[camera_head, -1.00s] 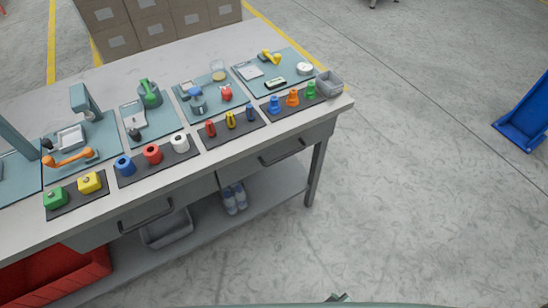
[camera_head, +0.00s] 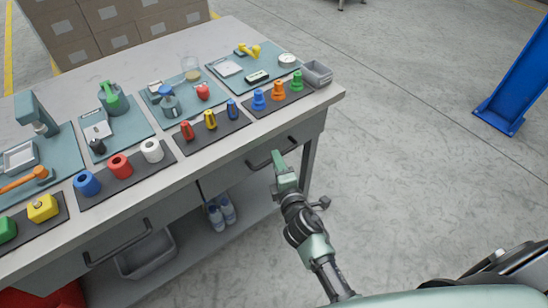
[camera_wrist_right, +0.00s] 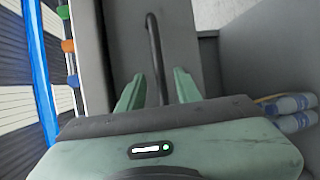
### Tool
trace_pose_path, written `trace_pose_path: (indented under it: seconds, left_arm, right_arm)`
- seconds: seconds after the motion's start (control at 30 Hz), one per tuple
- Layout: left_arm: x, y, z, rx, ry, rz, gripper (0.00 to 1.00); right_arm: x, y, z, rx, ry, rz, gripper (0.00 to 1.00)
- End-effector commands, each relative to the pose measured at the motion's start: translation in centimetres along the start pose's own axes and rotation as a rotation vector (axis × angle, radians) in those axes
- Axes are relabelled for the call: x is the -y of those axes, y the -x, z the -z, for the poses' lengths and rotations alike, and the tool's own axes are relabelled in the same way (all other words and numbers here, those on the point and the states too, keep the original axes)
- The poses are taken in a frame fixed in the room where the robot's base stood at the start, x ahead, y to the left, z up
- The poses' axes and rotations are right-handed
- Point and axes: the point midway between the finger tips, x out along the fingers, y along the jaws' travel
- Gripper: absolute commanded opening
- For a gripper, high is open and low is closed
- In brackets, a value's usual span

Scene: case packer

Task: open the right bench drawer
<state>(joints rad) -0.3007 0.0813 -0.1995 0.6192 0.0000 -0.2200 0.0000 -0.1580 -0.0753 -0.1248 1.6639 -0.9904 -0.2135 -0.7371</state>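The right bench drawer (camera_head: 292,140) is a grey front under the bench top at its right end, and it looks shut. Its dark bar handle (camera_head: 258,163) shows left of my right gripper (camera_head: 279,158), which covers part of it. In the right wrist view the handle (camera_wrist_right: 154,48) runs between the two green fingers of my right gripper (camera_wrist_right: 156,82). The fingers are apart, with a gap on both sides of the bar. I cannot tell how deep the bar sits between them. My left gripper is not in view.
The bench top (camera_head: 215,148) holds mats with bottles, rolls and tools; a small grey bin (camera_head: 317,73) stands at its right corner. A left drawer handle (camera_head: 118,243) is further left.

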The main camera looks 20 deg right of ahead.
Motion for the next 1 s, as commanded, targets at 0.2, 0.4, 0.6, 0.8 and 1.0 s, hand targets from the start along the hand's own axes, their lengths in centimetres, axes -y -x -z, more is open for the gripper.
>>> trace_pose_path:
  seconds: [0.2,0.4,0.6,0.8,1.0]
  left_arm:
    - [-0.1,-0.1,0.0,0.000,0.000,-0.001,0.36]
    - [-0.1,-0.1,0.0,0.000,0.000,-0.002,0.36]
    - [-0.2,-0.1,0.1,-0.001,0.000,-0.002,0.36]
    - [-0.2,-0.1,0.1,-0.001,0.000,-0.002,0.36]
    - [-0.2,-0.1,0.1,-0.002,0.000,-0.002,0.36]
  right_arm:
    - [0.0,-2.5,0.0,0.000,-0.002,0.000,0.34]
    - [0.1,-2.9,0.0,0.000,-0.003,0.002,0.34]
    - [0.1,-2.9,0.0,0.000,-0.003,0.001,0.15]
    - [0.1,-2.8,0.0,0.000,-0.003,0.002,0.00]
    - [0.1,-2.8,0.0,0.000,-0.003,0.002,0.00]
